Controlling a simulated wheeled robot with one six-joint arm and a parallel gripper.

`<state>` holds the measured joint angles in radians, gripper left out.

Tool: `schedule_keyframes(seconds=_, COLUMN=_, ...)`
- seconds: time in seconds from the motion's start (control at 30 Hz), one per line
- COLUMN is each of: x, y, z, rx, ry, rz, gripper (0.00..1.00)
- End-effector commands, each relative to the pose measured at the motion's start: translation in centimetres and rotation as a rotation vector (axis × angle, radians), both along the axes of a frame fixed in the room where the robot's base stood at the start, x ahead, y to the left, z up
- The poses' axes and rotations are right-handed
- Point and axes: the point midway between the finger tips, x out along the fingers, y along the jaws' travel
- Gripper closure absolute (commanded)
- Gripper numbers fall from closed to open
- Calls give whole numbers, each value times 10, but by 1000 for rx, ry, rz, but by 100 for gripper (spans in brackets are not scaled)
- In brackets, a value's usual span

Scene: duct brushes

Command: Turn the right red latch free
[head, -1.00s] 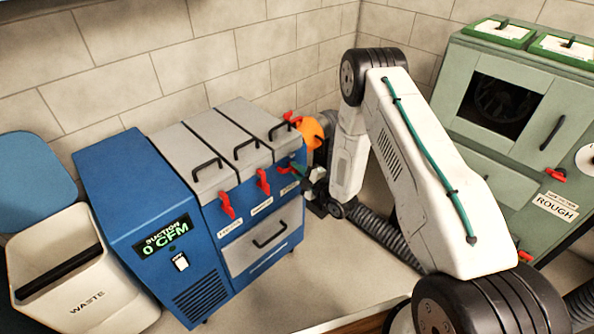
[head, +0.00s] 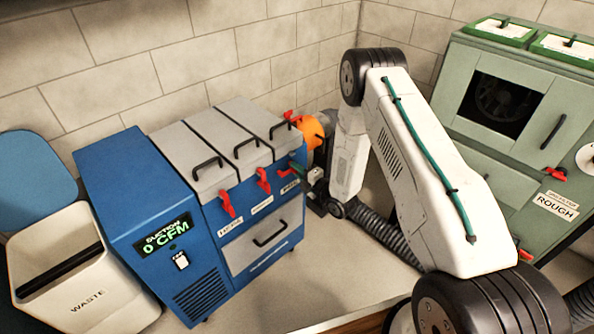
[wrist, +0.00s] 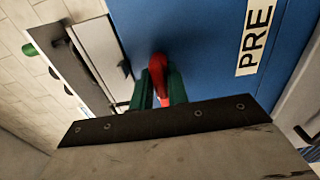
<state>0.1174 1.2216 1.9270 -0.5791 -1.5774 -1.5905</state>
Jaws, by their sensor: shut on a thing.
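The right red latch (head: 286,173) is on the front of the blue suction unit (head: 150,200), below the rightmost grey lid. In the wrist view the red latch (wrist: 158,72) stands between the two green fingers of my gripper (wrist: 158,90), against the blue panel. My gripper (head: 299,168) is shut on it, and in the head view it partly hides the latch. A middle red latch (head: 263,181) and a left red latch (head: 228,204) hang below the other two lids.
A PRE label (wrist: 256,35) is beside the latch. A black hose (head: 388,238) runs below my arm. A green cabinet (head: 490,150) stands right, a waste bin (head: 90,300) left.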

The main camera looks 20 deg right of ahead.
Motion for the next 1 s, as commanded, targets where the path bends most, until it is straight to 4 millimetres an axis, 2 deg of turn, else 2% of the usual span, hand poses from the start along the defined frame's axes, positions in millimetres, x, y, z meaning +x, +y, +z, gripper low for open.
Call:
schedule_keyframes(seconds=0.13, x=-1, y=0, z=-1, rx=0, ry=3, rz=1, gripper=100)
schedule_keyframes(seconds=0.17, x=-1, y=0, z=-1, rx=0, ry=3, rz=1, gripper=75)
schedule_keyframes(seconds=0.2, x=-1, y=0, z=-1, rx=0, ry=3, rz=1, gripper=67)
schedule_keyframes(seconds=0.57, x=-6, y=-3, z=-1, rx=0, ry=4, rz=-1, gripper=67)
schedule_keyframes(seconds=1.0, x=-64, y=-32, z=-1, rx=0, ry=4, rz=-1, gripper=67)
